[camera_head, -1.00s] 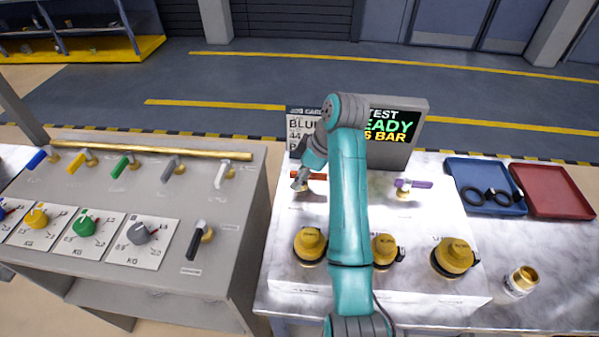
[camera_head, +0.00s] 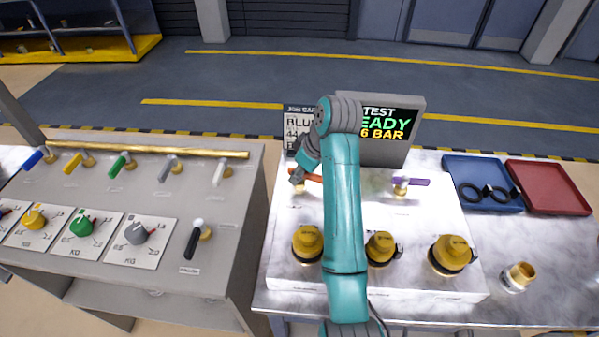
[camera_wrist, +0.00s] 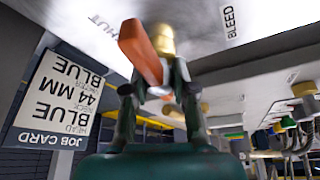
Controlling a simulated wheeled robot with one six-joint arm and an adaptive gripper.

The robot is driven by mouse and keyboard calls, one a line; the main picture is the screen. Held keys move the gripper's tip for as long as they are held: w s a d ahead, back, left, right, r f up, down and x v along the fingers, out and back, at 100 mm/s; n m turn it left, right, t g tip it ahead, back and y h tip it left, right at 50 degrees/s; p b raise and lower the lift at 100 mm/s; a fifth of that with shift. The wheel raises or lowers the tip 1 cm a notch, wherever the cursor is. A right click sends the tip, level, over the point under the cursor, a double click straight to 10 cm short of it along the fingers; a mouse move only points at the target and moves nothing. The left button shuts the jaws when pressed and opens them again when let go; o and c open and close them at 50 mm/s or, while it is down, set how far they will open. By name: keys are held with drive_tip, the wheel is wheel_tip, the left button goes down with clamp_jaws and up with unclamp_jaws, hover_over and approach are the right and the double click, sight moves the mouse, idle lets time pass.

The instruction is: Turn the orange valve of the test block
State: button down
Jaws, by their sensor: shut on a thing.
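The orange valve's handle (camera_head: 314,177) is on the white test block (camera_head: 425,218), at its back left below the job card. It points right and slightly toward the front. My gripper (camera_head: 297,178) is at the valve and partly hides it. In the wrist view, the orange handle (camera_wrist: 141,48) and its brass stem (camera_wrist: 160,38) show at my gripper (camera_wrist: 155,88), whose fingers are shut on the handle. The labels "BLEED" and a partly hidden "HUT" are on the block near the valve.
A purple-handled valve (camera_head: 412,182) is to the right on the block. Several yellow caps (camera_head: 452,254) stand along its front. The test screen (camera_head: 386,128) rises behind. A blue tray (camera_head: 484,207) and a red tray (camera_head: 549,203) lie right; a grey panel (camera_head: 100,283) is left.

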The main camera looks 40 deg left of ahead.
drive_tip(key=m+t, duration=0.1)
drive_tip(key=m, duration=0.2)
drive_tip(key=m+t, duration=0.1)
drive_tip(key=m, duration=0.3)
drive_tip(key=shift+t+h, duration=0.4)
drive_tip(key=m+t+h, duration=0.1)
drive_tip(key=m, duration=0.3)
drive_tip(key=shift+s, duration=0.1)
drive_tip(key=shift+m+t+h, duration=0.3)
drive_tip(key=shift+m+h, duration=0.3)
drive_tip(key=shift+m, duration=1.2)
drive_tip(key=c, duration=0.9)
unclamp_jaws()
drive_tip(key=shift+c, duration=0.2)
